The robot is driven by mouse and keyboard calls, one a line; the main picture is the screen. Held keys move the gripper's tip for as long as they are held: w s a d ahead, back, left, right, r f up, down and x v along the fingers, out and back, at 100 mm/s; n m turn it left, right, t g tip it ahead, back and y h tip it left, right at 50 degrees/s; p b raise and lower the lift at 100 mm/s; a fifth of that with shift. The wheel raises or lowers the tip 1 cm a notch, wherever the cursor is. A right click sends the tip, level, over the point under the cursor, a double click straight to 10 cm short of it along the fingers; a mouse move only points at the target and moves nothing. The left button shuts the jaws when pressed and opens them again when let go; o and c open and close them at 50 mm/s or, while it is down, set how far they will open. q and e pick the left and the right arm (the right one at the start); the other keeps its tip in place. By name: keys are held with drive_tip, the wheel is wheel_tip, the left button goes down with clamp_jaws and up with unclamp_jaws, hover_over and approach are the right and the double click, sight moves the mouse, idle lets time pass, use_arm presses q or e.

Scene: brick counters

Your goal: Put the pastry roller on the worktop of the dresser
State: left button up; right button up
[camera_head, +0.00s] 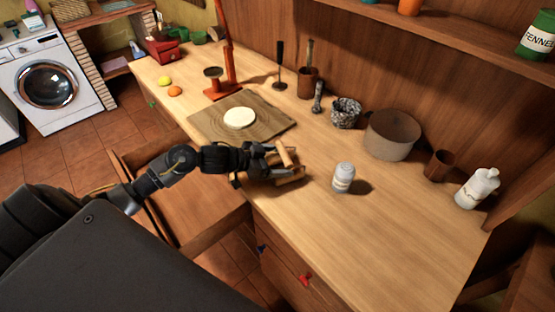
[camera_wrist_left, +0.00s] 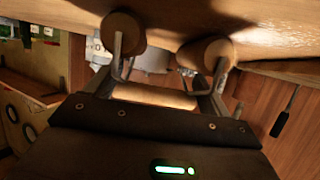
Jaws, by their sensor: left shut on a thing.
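The pastry roller (camera_head: 289,179) is pale wood with metal wire arms. My left gripper (camera_head: 275,164) is shut on it, low over the front part of the dresser's worktop (camera_head: 310,215). In the left wrist view the gripper (camera_wrist_left: 155,92) has its fingers around the wooden handle (camera_wrist_left: 150,97), and two roller ends (camera_wrist_left: 207,53) show beyond it. The rollers look close to or against a wooden surface; I cannot tell whether they touch. My right gripper is not in view.
A white-labelled jar (camera_head: 344,177) stands just right of the roller. A wooden board (camera_head: 210,121) with a pale round disc lies behind left. A large round pot (camera_head: 391,136), a stone mortar (camera_head: 345,113) and a white bottle (camera_head: 478,188) stand behind. The front right worktop is clear.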

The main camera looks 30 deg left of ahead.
use_arm(q)
drive_tip(key=shift+s+d+f, duration=0.1)
drive_tip(key=shift+s+f, duration=0.1)
drive_tip(key=shift+f, duration=0.4)
drive_tip(key=shift+c, duration=1.1)
drive_tip(key=o, duration=1.3)
drive_tip(key=shift+f, duration=0.15)
drive_tip(key=shift+w+r, duration=0.15)
drive_tip(key=shift+r, duration=0.45)
drive_tip(key=b+v, duration=0.1)
drive_tip(key=v, duration=0.9)
drive_tip(key=shift+a+r, duration=0.25)
drive_tip(key=shift+r, duration=0.05)
drive_tip(key=shift+v, duration=0.9)
drive_tip(key=shift+d+r, duration=0.1)
drive_tip(key=shift+d, duration=0.05)
